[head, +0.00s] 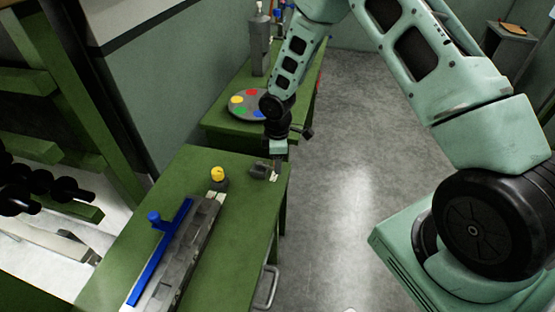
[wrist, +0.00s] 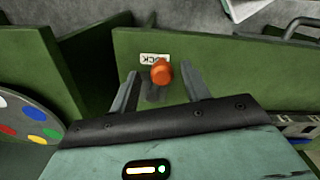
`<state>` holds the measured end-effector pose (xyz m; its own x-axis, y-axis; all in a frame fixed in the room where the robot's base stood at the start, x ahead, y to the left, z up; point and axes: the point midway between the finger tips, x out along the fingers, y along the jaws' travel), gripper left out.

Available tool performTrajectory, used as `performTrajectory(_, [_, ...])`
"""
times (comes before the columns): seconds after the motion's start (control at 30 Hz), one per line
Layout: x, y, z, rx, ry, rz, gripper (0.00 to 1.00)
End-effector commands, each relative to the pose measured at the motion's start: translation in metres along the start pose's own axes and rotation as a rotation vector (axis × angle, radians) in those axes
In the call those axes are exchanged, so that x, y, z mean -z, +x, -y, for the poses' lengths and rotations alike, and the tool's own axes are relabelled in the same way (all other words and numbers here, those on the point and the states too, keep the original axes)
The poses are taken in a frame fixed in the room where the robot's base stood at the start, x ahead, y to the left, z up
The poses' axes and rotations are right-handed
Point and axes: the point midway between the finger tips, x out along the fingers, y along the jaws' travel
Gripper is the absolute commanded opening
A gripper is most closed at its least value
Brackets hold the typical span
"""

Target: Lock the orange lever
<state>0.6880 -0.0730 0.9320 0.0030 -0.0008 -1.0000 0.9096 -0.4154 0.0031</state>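The orange lever shows in the wrist view as a round orange knob (wrist: 160,72) over a green bench top. A white label (wrist: 155,58) reading "LOCK", partly covered, lies just beyond it. My gripper (wrist: 160,79) is open, with one finger on each side of the knob; gaps show on both sides, and I cannot tell whether the fingertips are at its height. In the head view my gripper (head: 268,168) is low over the far right corner of the green bench (head: 185,170). There the orange knob is hidden behind it.
A yellow knob (head: 218,174) and a blue handle (head: 160,245) beside a long grey metal bar (head: 180,250) occupy the bench. A second green bench behind carries a disc with coloured spots (head: 250,105) and bottles. Open floor (head: 335,200) lies to the right.

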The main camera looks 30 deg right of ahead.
Motion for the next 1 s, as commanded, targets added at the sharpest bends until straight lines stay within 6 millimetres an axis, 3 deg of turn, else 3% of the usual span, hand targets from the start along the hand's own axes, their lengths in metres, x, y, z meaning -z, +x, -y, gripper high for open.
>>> performTrajectory(0.27, [0.0,0.0,0.001,0.002,0.001,0.0,0.47])
performTrajectory(0.47, [0.0,-0.016,0.0,0.0,0.003,-0.002,0.47])
performTrajectory(1.0, [-0.001,-0.135,-0.001,-0.003,0.003,-0.001,0.47])
